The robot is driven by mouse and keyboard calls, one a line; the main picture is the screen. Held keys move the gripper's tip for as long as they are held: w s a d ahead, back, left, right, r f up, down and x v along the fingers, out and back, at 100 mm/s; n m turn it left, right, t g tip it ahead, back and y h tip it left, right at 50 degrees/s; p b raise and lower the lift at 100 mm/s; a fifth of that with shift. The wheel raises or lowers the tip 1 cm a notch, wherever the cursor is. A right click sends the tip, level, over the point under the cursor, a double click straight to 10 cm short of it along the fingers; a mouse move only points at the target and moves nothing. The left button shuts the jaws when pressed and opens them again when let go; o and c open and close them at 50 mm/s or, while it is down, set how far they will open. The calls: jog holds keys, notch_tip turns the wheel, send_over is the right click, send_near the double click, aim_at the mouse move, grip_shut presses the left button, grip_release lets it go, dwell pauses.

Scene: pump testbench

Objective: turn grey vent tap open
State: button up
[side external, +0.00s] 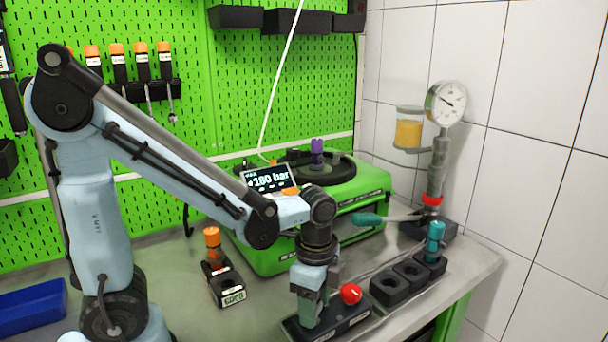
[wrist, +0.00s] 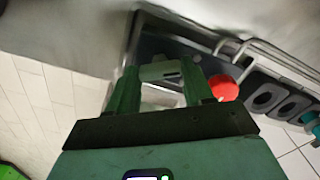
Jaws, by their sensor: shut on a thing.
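My gripper (side external: 308,312) points down at the black valve block (side external: 345,326) at the front of the bench. In the wrist view, the two green fingers of my gripper (wrist: 160,76) stand on either side of a light grey piece, the grey vent tap (wrist: 160,71), and are shut on it. In the side view the gripper mostly hides the tap, so its turn angle cannot be told there. A red round knob (side external: 350,293) sits on the same block, just right of the gripper; it also shows in the wrist view (wrist: 223,88).
Black sockets (side external: 389,289) with a teal-topped part (side external: 435,242) stand to the right. A teal-handled lever (side external: 368,220) and a gauge (side external: 446,103) are behind. The green pump unit (side external: 350,208) reads 180 bar. An orange-capped part (side external: 212,240) stands left; bench between is clear.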

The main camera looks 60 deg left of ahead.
jog(key=n, duration=1.1)
jog(key=shift+n, duration=0.3)
dwell(0.4)
jog(key=o, duration=1)
jog(key=shift+o, duration=0.2)
jog(key=shift+r, duration=0.1)
notch_tip(320, 180, up, 12)
